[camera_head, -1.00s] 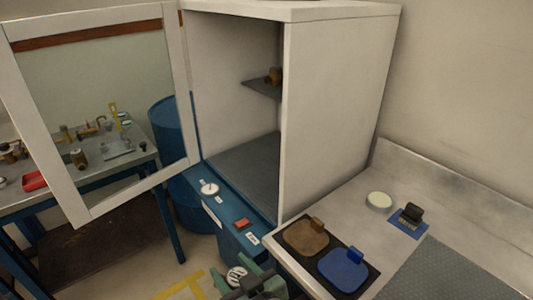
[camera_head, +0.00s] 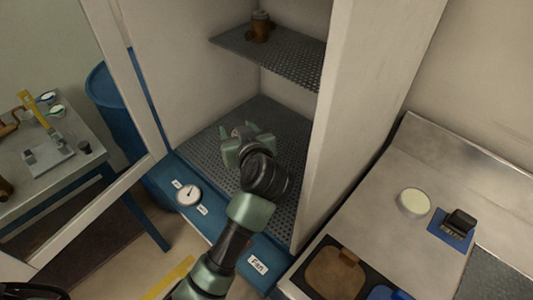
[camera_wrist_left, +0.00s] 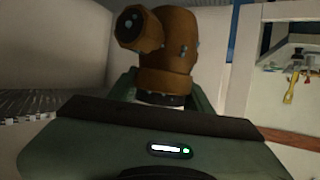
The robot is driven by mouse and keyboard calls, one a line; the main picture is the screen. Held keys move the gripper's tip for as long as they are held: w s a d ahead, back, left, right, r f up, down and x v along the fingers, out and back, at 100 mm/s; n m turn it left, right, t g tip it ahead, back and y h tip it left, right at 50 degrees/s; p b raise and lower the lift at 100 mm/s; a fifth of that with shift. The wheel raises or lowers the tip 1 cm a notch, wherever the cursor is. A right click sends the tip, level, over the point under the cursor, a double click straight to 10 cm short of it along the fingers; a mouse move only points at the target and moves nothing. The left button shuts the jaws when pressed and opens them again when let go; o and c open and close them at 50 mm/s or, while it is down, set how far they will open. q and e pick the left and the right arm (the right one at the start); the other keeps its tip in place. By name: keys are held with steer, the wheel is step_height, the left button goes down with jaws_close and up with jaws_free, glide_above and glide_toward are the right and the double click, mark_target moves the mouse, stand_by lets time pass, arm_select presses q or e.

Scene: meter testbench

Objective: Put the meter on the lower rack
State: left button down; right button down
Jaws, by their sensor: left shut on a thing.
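My left gripper (camera_head: 246,137) reaches into the open cabinet and is over the lower rack (camera_head: 291,122), a dark perforated plate. In the left wrist view, a brown, brass-like meter (camera_wrist_left: 166,52) with a round side port stands between the green fingers, which are shut on it. In the head view the gripper mostly hides this meter. I cannot tell whether it touches the lower rack. Another brown meter with a pale top (camera_head: 261,27) stands on the upper rack (camera_head: 290,62). My right gripper is not in view.
The cabinet's right wall (camera_head: 345,110) stands close beside my left arm. The framed door (camera_head: 105,205) is open to the left. A gauge (camera_head: 188,194) is on the blue front ledge. A counter (camera_head: 375,195) is at right, a blue barrel (camera_head: 118,110) at left.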

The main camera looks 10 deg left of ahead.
arm_select(q)
steer(key=shift+m+t+h, duration=0.4)
steer(key=shift+m+h, duration=0.1)
steer(key=shift+h, duration=0.1)
steer(key=w+f, duration=0.1)
steer(key=f, duration=0.5)
steer(key=w+f+b, duration=0.1)
steer(key=f, duration=0.5)
steer(key=w+d+f+b, duration=0.1)
steer(key=f, duration=0.4)
steer(key=shift+w+f, duration=0.2)
steer(key=shift+f, duration=0.2)
steer(key=c, duration=0.6)
jaws_free()
steer(key=shift+f, duration=0.1)
steer(key=shift+c, duration=0.2)
